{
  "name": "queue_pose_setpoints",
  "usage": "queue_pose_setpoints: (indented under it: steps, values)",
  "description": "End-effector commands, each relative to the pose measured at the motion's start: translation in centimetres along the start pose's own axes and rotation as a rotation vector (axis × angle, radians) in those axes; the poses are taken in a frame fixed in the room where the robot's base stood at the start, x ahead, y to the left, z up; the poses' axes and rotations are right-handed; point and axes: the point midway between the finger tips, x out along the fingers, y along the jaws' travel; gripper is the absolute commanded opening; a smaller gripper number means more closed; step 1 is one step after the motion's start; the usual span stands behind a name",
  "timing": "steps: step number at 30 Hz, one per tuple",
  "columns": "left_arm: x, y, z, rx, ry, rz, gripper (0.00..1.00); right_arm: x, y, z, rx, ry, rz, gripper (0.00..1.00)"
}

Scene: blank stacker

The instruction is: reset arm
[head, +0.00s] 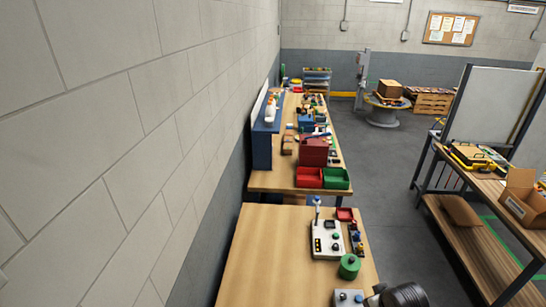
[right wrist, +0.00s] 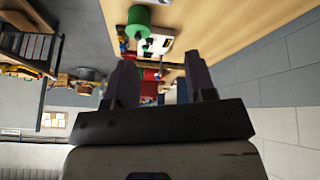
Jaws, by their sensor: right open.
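My right gripper (right wrist: 160,74) shows in the right wrist view with its two dark fingers apart and nothing held between them. That view is upside down, and the bench with the green spool lies beyond the fingers. My left gripper is in neither view. In the head view, the near wooden bench (head: 275,250) holds a white control box (head: 326,239) with a small lever, a green spool (head: 349,266) and a grey box with a blue button (head: 348,298). A dark rounded part at the bottom edge is cut off, and I cannot tell what it is.
A second bench behind holds a red bin (head: 309,178), a green bin (head: 336,178) and a dark red toolbox (head: 314,151). A block wall (head: 110,150) runs along the left. A shelf with an open cardboard box (head: 523,198) stands right. The grey floor aisle (head: 385,185) between is clear.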

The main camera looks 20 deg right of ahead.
Motion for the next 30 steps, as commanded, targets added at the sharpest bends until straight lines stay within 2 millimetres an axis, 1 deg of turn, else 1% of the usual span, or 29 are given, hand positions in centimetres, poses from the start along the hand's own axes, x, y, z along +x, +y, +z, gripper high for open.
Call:
queue_pose_setpoints:
  steps: [1, 2, 3, 4, 5, 6, 8, 9, 11, 12, 15, 18, 21, 23, 30]
  values:
    - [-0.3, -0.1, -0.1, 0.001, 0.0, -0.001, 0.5, -2.0, -2.4, 0.5, -0.013, 0.041, 0.027, 0.5]
    - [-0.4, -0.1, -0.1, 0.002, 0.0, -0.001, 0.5, -3.1, -3.6, 0.9, -0.022, 0.065, 0.042, 0.5]
    - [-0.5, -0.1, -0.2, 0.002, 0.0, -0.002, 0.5, -4.5, -5.5, 1.8, -0.045, 0.093, 0.054, 0.5]
    - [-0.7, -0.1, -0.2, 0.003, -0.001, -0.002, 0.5, -5.7, -6.8, 2.6, -0.069, 0.112, 0.057, 0.5]
    - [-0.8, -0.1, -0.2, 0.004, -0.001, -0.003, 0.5, -6.8, -8.3, 3.5, -0.092, 0.128, 0.056, 0.5]
    - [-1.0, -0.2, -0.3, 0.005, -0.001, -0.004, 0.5, -8.3, -10.2, 5.0, -0.118, 0.144, 0.046, 0.5]
    - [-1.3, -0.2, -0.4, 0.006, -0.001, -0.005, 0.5, -10.2, -12.7, 7.5, -0.144, 0.149, 0.013, 0.5]
    - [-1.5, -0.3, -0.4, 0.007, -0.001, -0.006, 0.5, -11.1, -14.2, 9.2, -0.155, 0.139, -0.018, 0.5]
    - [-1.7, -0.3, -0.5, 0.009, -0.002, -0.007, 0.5, -11.9, -16.1, 11.8, -0.166, 0.106, -0.069, 0.5]
    - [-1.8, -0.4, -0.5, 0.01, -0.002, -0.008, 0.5, -11.9, -17.1, 13.5, -0.169, 0.071, -0.093, 0.5]
    - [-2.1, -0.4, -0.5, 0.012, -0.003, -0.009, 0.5, -11.8, -18.5, 17.3, -0.169, -0.016, -0.133, 0.5]
    - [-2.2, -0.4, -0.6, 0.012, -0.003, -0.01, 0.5, -11.8, -18.8, 19.8, -0.163, -0.075, -0.146, 0.5]
    - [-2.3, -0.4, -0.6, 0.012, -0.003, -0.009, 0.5, -11.8, -18.9, 21.4, -0.162, -0.111, -0.151, 0.5]
    - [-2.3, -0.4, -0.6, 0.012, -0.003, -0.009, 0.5, -11.8, -18.8, 21.9, -0.163, -0.123, -0.152, 0.5]
    - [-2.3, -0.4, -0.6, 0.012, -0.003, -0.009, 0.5, -11.8, -18.8, 21.9, -0.163, -0.123, -0.152, 0.5]
